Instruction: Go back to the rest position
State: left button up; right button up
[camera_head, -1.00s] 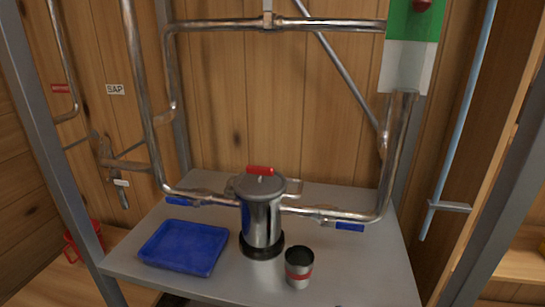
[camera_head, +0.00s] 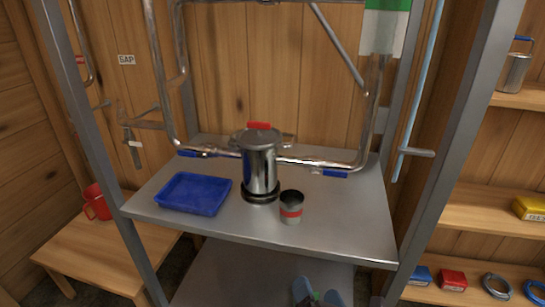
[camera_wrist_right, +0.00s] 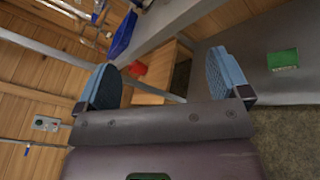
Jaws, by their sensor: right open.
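My right gripper (camera_head: 318,296) shows at the bottom edge of the head view, in front of and below the metal table (camera_head: 345,225). Its two blue-grey fingers stand apart with nothing between them. The right wrist view shows the same open, empty gripper (camera_wrist_right: 166,80). It is clear of the pot, the cup and the tray. Most of my right arm is hidden below the frame. My left gripper is not in view.
On the table stand a lidded steel pot (camera_head: 261,170) with a red knob, a red-banded cup (camera_head: 291,208) and a blue tray (camera_head: 194,194). Pipes (camera_head: 320,163) with blue handles run behind. A frame post (camera_head: 455,150) rises at right, beside wooden shelves (camera_head: 490,212).

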jog(key=s+d+f+m+g+h, duration=0.1)
jog(key=s+d+f+m, duration=0.6)
jog(key=m, duration=0.7)
jog(key=s+d+f+m+g+h, duration=0.2)
jog(key=s+d+f+m+g, duration=0.2)
jog(key=s+d+f+m, duration=0.3)
jog(key=d+f+m, duration=0.1)
jog(key=d+m, duration=0.3)
jog(key=m, duration=0.3)
jog(key=shift+s+d+m+g, duration=0.15)
jog(key=shift+s+m+g, duration=0.15)
jog(key=shift+m, duration=0.1)
